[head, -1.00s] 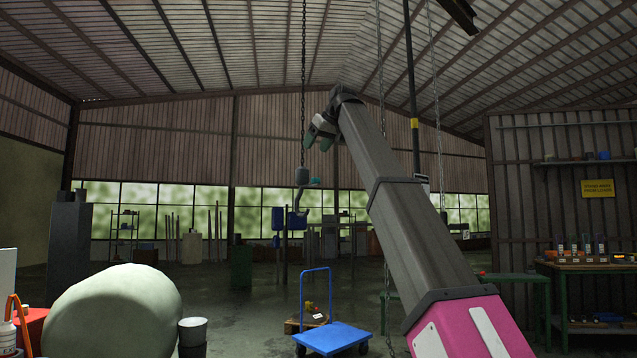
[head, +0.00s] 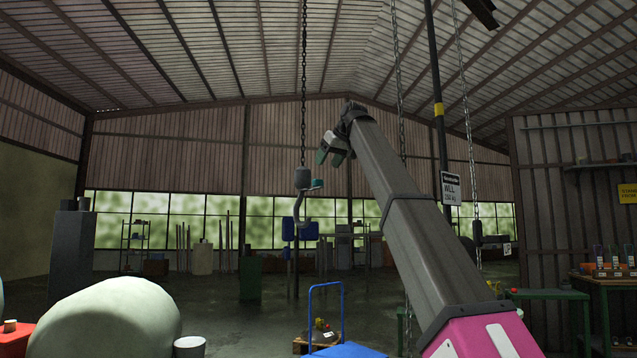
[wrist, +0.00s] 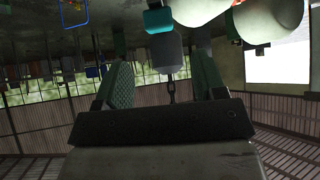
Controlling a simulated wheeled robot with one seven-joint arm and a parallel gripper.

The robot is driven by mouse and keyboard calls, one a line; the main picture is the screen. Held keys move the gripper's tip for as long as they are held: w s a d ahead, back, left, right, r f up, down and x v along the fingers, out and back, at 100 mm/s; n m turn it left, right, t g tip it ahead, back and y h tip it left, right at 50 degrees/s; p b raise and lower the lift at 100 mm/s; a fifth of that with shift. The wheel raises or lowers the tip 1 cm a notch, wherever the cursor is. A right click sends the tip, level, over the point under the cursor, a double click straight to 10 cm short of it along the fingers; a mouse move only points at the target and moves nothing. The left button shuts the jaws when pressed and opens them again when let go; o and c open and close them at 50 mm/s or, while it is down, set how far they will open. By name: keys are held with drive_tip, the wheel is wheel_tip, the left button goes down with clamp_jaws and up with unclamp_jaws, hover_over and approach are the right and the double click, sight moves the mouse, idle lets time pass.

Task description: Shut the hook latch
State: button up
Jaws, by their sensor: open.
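A grey crane hook (head: 299,206) hangs from a chain, with a grey block (head: 303,178) at its top. A teal latch (head: 317,184) sticks out sideways to the right from just below the block. My gripper (head: 328,156) is open and empty, above and slightly right of the latch in the head view. In the wrist view, which is upside down, the block (wrist: 167,53) and the teal latch (wrist: 158,20) show beyond and between the open green-padded fingers of my gripper (wrist: 163,65). I see no contact. The hook's tip is hard to make out in the wrist view.
A blue trolley (head: 345,351) stands on the floor below. A large pale rounded object (head: 115,325) is at the lower left. Another chain (head: 400,95) and a black hanging pole with a sign (head: 451,188) are to the right. Air around the hook is clear.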

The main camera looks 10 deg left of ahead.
sight(318, 180)
drive_tip(key=x, duration=0.8)
drive_tip(key=shift+w+a+f, duration=0.1)
drive_tip(key=shift+a+f, duration=0.1)
clamp_jaws()
